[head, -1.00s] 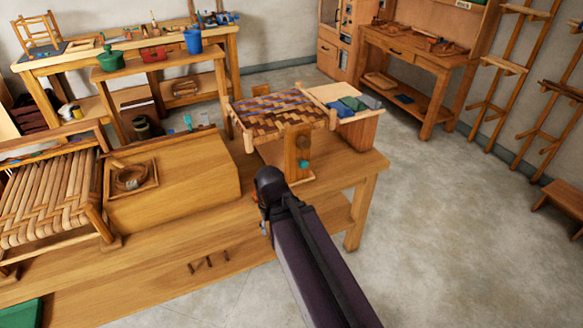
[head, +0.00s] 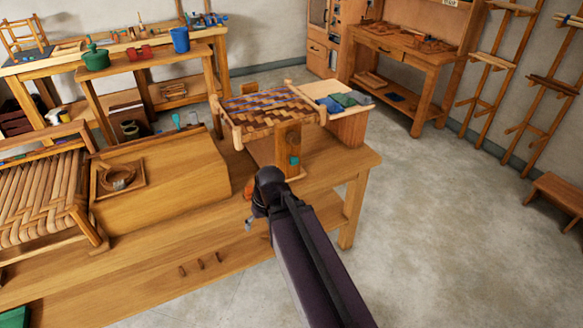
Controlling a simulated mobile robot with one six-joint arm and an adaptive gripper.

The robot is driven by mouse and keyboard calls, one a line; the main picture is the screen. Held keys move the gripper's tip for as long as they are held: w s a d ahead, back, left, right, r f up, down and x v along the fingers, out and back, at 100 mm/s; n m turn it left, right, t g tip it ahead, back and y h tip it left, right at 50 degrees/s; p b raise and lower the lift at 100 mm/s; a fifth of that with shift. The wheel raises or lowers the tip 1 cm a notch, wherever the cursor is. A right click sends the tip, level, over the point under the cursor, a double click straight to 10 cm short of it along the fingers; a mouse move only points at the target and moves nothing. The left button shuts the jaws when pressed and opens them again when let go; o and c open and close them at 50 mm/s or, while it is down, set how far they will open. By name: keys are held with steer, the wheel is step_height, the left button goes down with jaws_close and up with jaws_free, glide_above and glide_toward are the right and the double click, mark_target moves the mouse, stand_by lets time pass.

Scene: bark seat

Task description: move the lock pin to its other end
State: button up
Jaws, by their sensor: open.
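A small upright wooden post (head: 288,148) stands at the front edge of a woven seat panel (head: 268,109) on the bench. A teal round piece (head: 294,161) shows on the post's face and may be the lock pin, but it is too small to be sure. My dark arm reaches up from the bottom right, and its rounded joint is just in front of the post's lower left in the picture.
The wooden bench (head: 325,178) carries a slanted wooden box (head: 170,180) with a coil tray (head: 122,178) and, at left, a woven seat (head: 40,190). Folded cloths (head: 346,100) lie right of the panel.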

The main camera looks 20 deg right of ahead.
steer(key=w+d+f+n+t+y+b, duration=0.1)
steer(key=w+f+n+t+y+b, duration=0.15)
steer(key=w+t+b, duration=0.2)
steer(key=m+t+h+b, duration=0.4)
steer(key=t+b, duration=0.8)
steer(key=b, duration=0.2)
glide_toward(296, 163)
steer(key=s, duration=0.3)
steer(key=shift+w+r+n, duration=0.15)
steer(key=shift+w+n, duration=0.1)
steer(key=shift+w, duration=0.15)
steer(key=shift+w+a, duration=0.15)
steer(key=shift+w, duration=3.2)
steer(key=shift+w+a, duration=0.15)
steer(key=shift+w, duration=3.2)
